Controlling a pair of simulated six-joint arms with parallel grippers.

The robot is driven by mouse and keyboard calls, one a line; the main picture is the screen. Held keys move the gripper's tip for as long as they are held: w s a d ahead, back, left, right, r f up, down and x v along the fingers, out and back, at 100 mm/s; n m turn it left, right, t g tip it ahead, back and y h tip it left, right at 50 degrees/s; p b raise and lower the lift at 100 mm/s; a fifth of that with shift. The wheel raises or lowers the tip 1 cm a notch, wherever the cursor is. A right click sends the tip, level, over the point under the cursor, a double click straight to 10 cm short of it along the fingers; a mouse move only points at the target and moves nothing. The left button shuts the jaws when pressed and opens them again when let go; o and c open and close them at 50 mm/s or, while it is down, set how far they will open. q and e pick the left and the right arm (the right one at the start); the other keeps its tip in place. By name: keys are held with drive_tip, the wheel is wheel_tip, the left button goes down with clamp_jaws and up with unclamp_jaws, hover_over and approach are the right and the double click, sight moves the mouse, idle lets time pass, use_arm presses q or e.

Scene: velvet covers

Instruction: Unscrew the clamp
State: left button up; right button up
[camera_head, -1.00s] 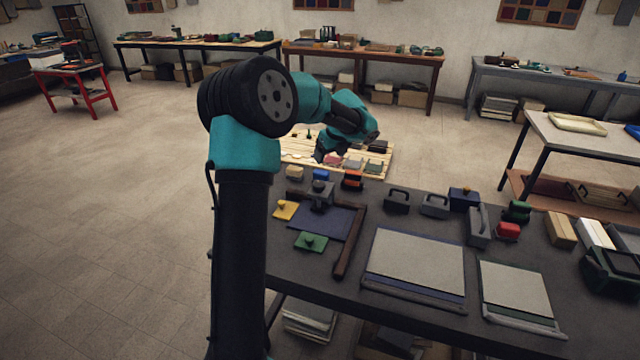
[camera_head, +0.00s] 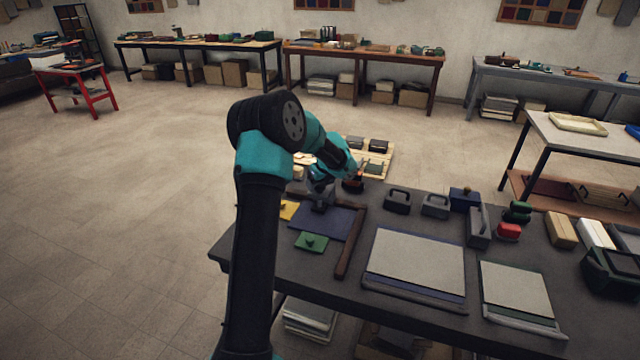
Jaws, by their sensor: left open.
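The grey clamp (camera_head: 323,198) stands at the far left corner of a dark blue panel (camera_head: 330,222) on the dark workbench. Its top is hidden behind my left gripper. My left gripper (camera_head: 320,184) points down at the top of the clamp and is open. I cannot tell whether its fingers touch or surround the clamp's knob. My right gripper is not in view.
A brown L-shaped edge (camera_head: 350,243) borders the panel. A green knobbed block (camera_head: 311,242) and a yellow one (camera_head: 288,210) lie close by. An orange and black item (camera_head: 353,183) is just right of the gripper. Grey boards (camera_head: 415,262) lie to the right.

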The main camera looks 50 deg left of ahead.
use_arm(q)
drive_tip(key=shift+a+f, duration=0.15)
drive_tip(key=shift+f, duration=0.15)
drive_tip(key=shift+c, duration=0.3)
drive_tip(key=c, duration=0.8)
drive_tip(key=shift+c, duration=0.2)
